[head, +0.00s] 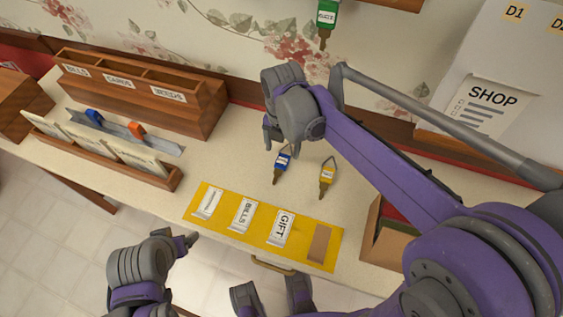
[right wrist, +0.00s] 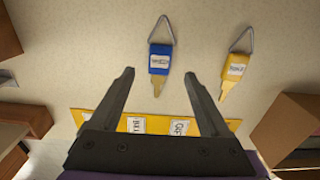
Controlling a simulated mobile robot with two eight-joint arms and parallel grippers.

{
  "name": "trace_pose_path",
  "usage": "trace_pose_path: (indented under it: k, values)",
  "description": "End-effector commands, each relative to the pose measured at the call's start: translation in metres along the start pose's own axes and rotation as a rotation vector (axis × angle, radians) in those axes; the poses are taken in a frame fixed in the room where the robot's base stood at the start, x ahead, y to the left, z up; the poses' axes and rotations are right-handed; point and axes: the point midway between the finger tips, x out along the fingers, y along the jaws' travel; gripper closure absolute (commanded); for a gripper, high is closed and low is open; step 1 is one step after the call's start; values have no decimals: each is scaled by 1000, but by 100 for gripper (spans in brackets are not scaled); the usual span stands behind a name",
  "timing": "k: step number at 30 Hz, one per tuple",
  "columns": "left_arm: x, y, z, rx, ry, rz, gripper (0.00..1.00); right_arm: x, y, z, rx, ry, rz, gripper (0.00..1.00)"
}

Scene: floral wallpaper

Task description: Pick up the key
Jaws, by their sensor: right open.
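A key with a blue tag (head: 282,163) lies on the cream counter, its wire loop toward the wall. A key with a yellow tag (head: 327,177) lies to its right. A key with a green tag (head: 326,14) hangs on the wall at the top. My right gripper (head: 270,138) is above the counter near the blue key. In the right wrist view, its jaws (right wrist: 159,75) are open and empty, with the blue key (right wrist: 160,60) ahead between them and the yellow key (right wrist: 235,70) to the right. My left gripper (head: 184,244) is low at the left; its jaw opening is unclear.
A yellow mat (head: 264,238) with labelled white slips lies at the counter's front edge. A wooden sorter (head: 140,112) and a card rack (head: 60,143) stand at the left. A wooden box (head: 372,222) stands at the right, a white SHOP box (head: 475,60) behind.

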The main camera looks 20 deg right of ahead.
Motion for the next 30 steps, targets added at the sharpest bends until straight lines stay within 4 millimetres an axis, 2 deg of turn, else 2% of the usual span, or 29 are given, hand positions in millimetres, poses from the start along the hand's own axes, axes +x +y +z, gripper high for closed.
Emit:
trace_pose_path:
  k: [12, 20, 23, 30]
  values:
    - [5, 0, 3, 0, -2, 0, 21, 51, 1, -3, 2, -1, 0, 20]
    - [5, 0, 3, 0, -2, 0, 21, 53, 1, -4, 2, -1, 1, 20]
    - [5, 0, 3, 0, -2, 0, 21, 53, 1, -4, 2, -1, 1, 34]
    - [5, 0, 3, 0, -2, 0, 21, 53, 1, -4, 2, -1, 1, 78]
